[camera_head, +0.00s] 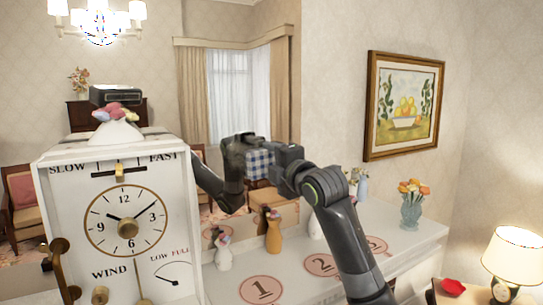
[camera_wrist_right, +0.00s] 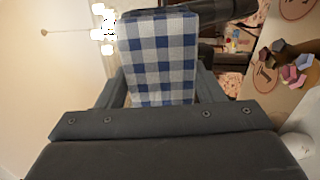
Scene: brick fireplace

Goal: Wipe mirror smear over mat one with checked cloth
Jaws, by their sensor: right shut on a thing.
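My right gripper (camera_head: 272,160) reaches in over the counter, shut on the blue-and-white checked cloth (camera_head: 259,165). In the right wrist view the cloth (camera_wrist_right: 158,58) stands up between the fingers. The mirror surface (camera_head: 292,100) seems to fill the back, with a dark reflected arm facing mine; its edges are hard to make out. I cannot tell whether the cloth touches the glass. Mat one (camera_head: 261,290) is a pink disc marked 1 at the counter front, below and nearer than the gripper. No smear shows clearly; the cloth and gripper may hide it. My left gripper is not in view.
A white box with a clock dial (camera_head: 125,222) stands at left. Mats two (camera_head: 319,265) and three (camera_head: 376,245) lie rightward. A flower vase (camera_head: 411,210) stands at right.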

